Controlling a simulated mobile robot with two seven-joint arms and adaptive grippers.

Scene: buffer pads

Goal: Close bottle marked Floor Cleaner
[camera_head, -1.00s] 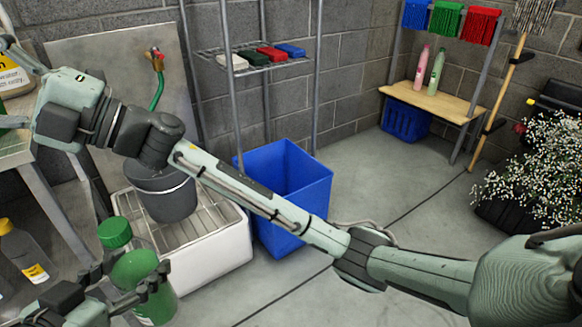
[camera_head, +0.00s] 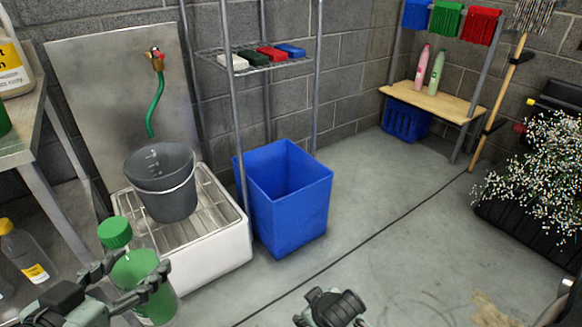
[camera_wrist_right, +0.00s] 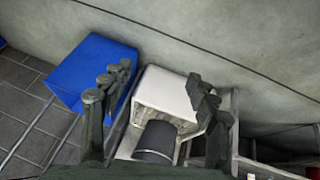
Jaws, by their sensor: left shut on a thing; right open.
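A clear bottle with green liquid (camera_head: 143,268) stands at the lower left of the head view, tilted slightly. A green cap (camera_head: 115,232) is at its top; I cannot tell whether it is fully seated. The bottle's label is not readable from here. My left gripper (camera_head: 128,284) is shut on the bottle's body. My right gripper (camera_wrist_right: 157,92) is open and empty in the right wrist view, away from the bottle. The bottle does not show in that wrist view.
A grey bucket (camera_head: 168,195) stands on a white sink (camera_head: 215,262). A blue bin (camera_head: 295,215) stands beside it. A yellow-capped bottle (camera_head: 25,255) is at the far left, below a metal table (camera_head: 25,125). The floor at centre right is clear.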

